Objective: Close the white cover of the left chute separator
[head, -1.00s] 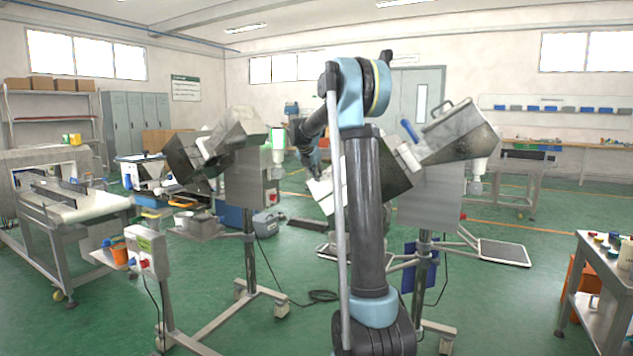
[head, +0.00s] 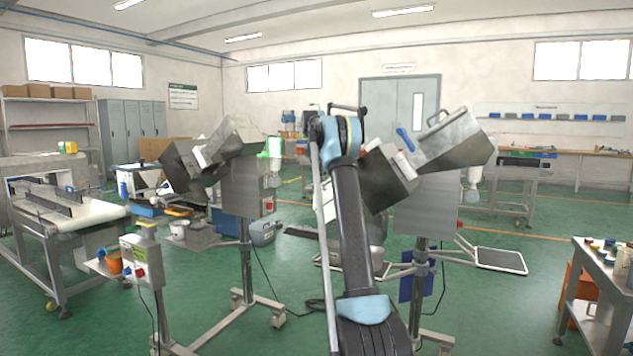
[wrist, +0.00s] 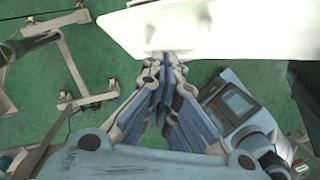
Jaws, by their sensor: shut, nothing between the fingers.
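The left chute separator (head: 232,145) is a grey metal unit on a wheeled stand, left of my arm in the head view. A white part (head: 324,195) shows at my arm's left edge, mostly hidden by the arm. In the wrist view a white panel (wrist: 210,28) fills the top; I cannot tell for certain which separator it belongs to. My gripper (wrist: 166,62) is shut and empty, its fingertips at the panel's lower edge by a raised part. I cannot tell whether they touch. My arm hides the gripper in the head view.
A second separator (head: 450,145) stands close to the right of my arm. A control box (head: 140,262) on a stand is at the left front. A cart (head: 605,285) stands at the right edge. Green floor lies open between the stands.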

